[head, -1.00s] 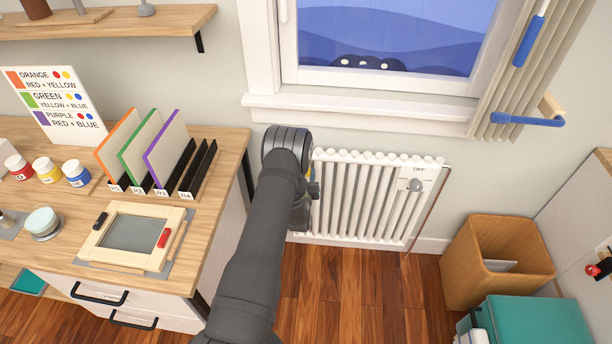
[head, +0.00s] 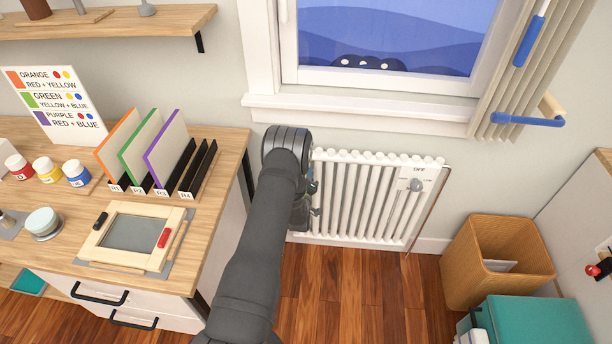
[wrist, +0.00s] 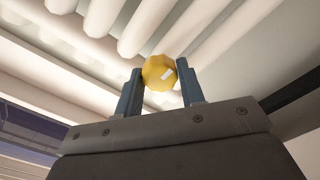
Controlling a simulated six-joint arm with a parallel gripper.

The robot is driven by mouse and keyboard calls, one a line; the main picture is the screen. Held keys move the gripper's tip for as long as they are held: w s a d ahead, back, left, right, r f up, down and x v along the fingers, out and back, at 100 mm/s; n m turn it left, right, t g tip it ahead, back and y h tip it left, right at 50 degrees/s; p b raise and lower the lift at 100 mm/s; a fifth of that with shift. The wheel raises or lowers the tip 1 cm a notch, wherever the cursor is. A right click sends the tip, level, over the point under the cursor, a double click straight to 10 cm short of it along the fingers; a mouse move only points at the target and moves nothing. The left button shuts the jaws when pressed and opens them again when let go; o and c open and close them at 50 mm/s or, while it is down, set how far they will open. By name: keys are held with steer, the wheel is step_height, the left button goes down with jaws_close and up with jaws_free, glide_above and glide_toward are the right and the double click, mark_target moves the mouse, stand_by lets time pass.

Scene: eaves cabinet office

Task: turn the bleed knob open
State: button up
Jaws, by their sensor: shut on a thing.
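The bleed knob (wrist: 158,71) is a small yellow, faceted knob with a white mark, seen in the wrist view. It sits between the two blue-grey fingers of my gripper (wrist: 160,78), which is shut on it. The white mark looks tilted. In the head view my gripper (head: 314,198) is at the left end of the white radiator (head: 365,200), partly behind my arm. The knob is hidden there.
A grey dial (head: 415,185) with an OFF label is at the radiator's right end. A wooden desk (head: 225,165) stands close on the left, and the window sill (head: 360,112) is above. A wooden bin (head: 470,270) stands to the right.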

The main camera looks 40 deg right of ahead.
steer(key=shift+n, duration=0.4)
steer(key=o, duration=1)
steer(key=v, duration=1.7)
steer(key=shift+s+a+r, duration=0.15)
